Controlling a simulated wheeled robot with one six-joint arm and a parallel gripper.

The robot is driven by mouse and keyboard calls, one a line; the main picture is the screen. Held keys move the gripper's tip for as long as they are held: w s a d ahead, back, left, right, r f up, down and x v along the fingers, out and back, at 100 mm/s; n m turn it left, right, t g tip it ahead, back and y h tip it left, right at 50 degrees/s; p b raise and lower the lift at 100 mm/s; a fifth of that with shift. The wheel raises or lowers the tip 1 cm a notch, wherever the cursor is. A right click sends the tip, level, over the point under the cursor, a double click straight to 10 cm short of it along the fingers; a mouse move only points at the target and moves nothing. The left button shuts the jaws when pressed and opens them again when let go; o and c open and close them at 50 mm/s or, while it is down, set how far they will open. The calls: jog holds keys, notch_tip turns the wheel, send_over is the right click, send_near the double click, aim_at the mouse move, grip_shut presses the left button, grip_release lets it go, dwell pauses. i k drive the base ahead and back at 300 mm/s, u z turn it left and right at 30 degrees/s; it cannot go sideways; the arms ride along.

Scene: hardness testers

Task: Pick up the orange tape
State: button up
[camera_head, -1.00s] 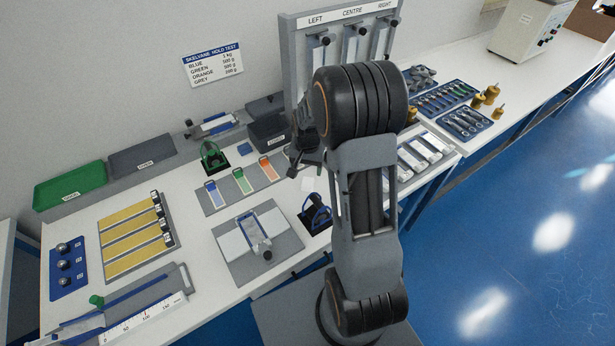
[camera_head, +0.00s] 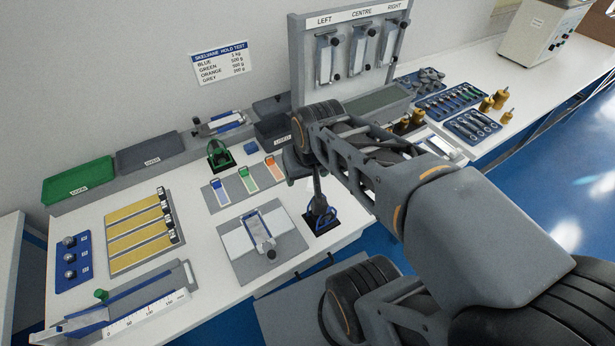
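The orange tape (camera_head: 275,168) is a short orange strip with a pale tag end. It lies on a grey mat (camera_head: 235,205), to the right of a green tape (camera_head: 247,180) and a blue tape (camera_head: 220,192). My gripper (camera_head: 319,203) points down to the right of the orange tape and nearer the front, over or in front of a blue looped device. It is apart from the tape. Its fingers are small and dark here, and I cannot tell whether they are open.
A blue looped device (camera_head: 325,219) on a black base stands at the table's front edge. A green looped device (camera_head: 218,153) stands behind the mat. A clamp on a grey plate (camera_head: 285,258) lies in front. A dark box (camera_head: 275,130) is behind the tapes.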

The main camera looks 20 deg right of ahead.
aim_at(270, 163)
jog(key=u, duration=2.65)
jog(key=k, duration=1.15)
jog(key=z, duration=1.45)
jog(key=i, duration=0.5)
